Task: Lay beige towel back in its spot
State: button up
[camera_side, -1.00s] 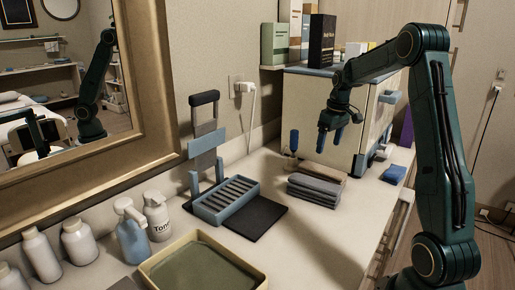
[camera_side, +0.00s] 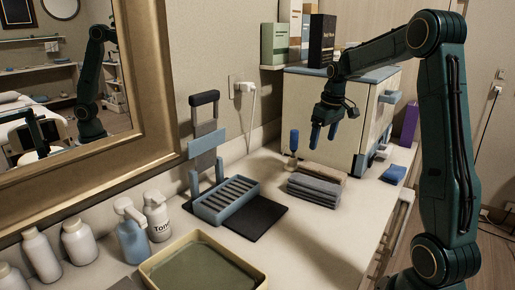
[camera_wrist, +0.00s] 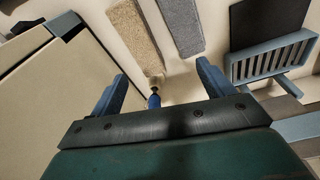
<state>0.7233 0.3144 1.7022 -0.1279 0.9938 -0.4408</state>
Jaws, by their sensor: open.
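The beige towel (camera_side: 325,170) lies folded on the counter, directly behind the grey towels (camera_side: 314,189). In the wrist view the beige towel (camera_wrist: 134,32) is a long strip beside a grey towel (camera_wrist: 181,24), with a narrow gap between their tops. My gripper (camera_side: 324,134) is open and empty, pointing down above and behind the towels, in front of the cream cabinet. In the wrist view its blue fingers (camera_wrist: 161,72) stand wide apart. The near end of the beige towel shows just beyond them.
A small bottle with a blue top (camera_side: 293,146) stands close behind the towels, and shows between my fingers in the wrist view (camera_wrist: 154,100). The cream cabinet (camera_side: 325,100) is close by. A slatted blue tray (camera_side: 226,201) on a dark mat stands left.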

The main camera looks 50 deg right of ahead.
jog(key=s+a+r, duration=0.2)
jog(key=a+r, duration=0.3)
jog(key=a, duration=0.6)
jog(key=s+a+n+t, duration=0.2)
jog(key=s+a+t, duration=0.2)
jog(key=s+a, duration=1.2)
jog(key=shift+a, duration=0.95)
